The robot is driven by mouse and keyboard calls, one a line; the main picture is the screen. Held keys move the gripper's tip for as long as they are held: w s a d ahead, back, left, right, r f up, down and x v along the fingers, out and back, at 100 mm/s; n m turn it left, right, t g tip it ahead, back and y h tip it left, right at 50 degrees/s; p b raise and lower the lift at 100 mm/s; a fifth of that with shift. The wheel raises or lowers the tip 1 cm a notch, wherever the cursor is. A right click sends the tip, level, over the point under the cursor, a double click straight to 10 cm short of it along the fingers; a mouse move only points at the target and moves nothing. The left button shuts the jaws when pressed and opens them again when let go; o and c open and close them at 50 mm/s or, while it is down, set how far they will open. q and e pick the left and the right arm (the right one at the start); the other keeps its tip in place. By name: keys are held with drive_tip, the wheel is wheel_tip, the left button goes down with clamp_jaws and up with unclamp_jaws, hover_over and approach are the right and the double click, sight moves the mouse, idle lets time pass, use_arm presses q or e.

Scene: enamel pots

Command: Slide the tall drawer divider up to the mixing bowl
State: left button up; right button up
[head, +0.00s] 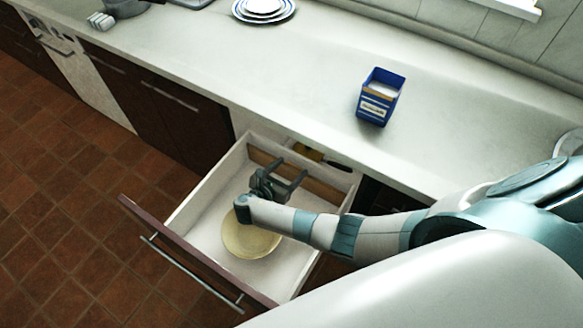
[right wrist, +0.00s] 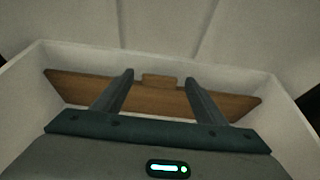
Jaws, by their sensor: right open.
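The tall drawer divider is a brown wooden board (head: 322,190) standing across the open drawer (head: 195,200) near its counter-side end. In the right wrist view the divider (right wrist: 232,102) spans most of the drawer's width and has a raised tab in its middle. The mixing bowl (head: 250,243), pale yellow and round, sits on the drawer floor towards the drawer front, partly hidden by my right arm. My right gripper (head: 293,172) is open above the drawer, between bowl and divider, its fingers pointing at the divider on either side of the tab. Contact cannot be told. My left gripper is out of view.
A yellow item (head: 308,153) and a dark item lie behind the divider. The drawer walls stand close around my gripper. A blue box (head: 380,97) stands on the white counter (head: 300,60), with stacked plates (head: 264,10) farther back. Drawer floor shows bare between divider and bowl.

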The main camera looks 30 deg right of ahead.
drive_tip(key=shift+w+d+f, duration=0.25)
drive_tip(key=shift+w+d, duration=0.05)
drive_tip(key=shift+d, duration=0.2)
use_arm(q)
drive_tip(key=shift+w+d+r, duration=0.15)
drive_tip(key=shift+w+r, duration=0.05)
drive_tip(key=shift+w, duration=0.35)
use_arm(e)
drive_tip(key=shift+c, duration=0.6)
